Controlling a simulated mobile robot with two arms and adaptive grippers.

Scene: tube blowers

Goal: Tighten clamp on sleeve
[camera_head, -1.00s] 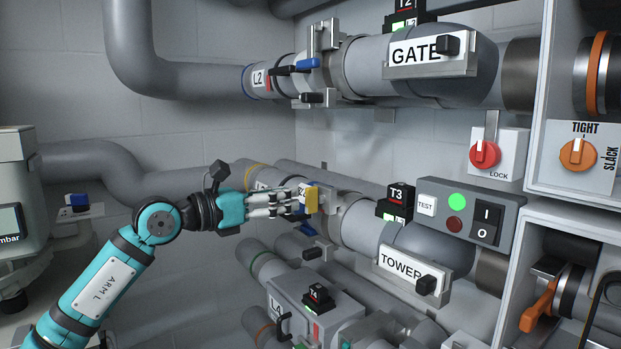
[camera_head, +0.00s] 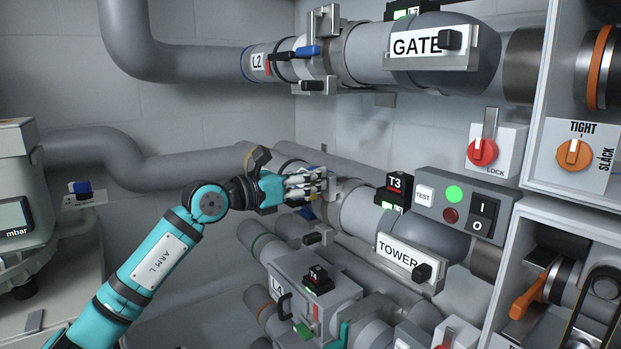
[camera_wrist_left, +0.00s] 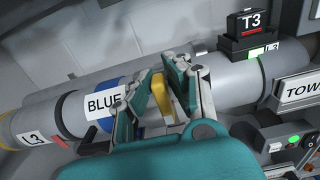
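The L3 pipe shows in the left wrist view (camera_wrist_left: 20,125), with a blue band (camera_wrist_left: 118,92) and a tag reading BLUE (camera_wrist_left: 104,101). A yellow clamp handle (camera_wrist_left: 161,97) stands between the fingers of my left gripper (camera_wrist_left: 163,75); whether both fingers press on it is unclear. In the head view my left gripper (camera_head: 312,182) reaches the clamp area of the middle pipe and mostly hides the yellow handle. The grey sleeve (camera_head: 362,212) lies just right of the fingertips. My right gripper is not in view.
The T3 box (camera_head: 396,190), TOWER plate (camera_head: 404,260) and switch panel (camera_head: 455,205) crowd the right. The GATE pipe (camera_head: 370,52) runs above and the L4 box (camera_head: 312,280) sits below. An orange TIGHT/SLACK knob (camera_head: 574,154) is far right.

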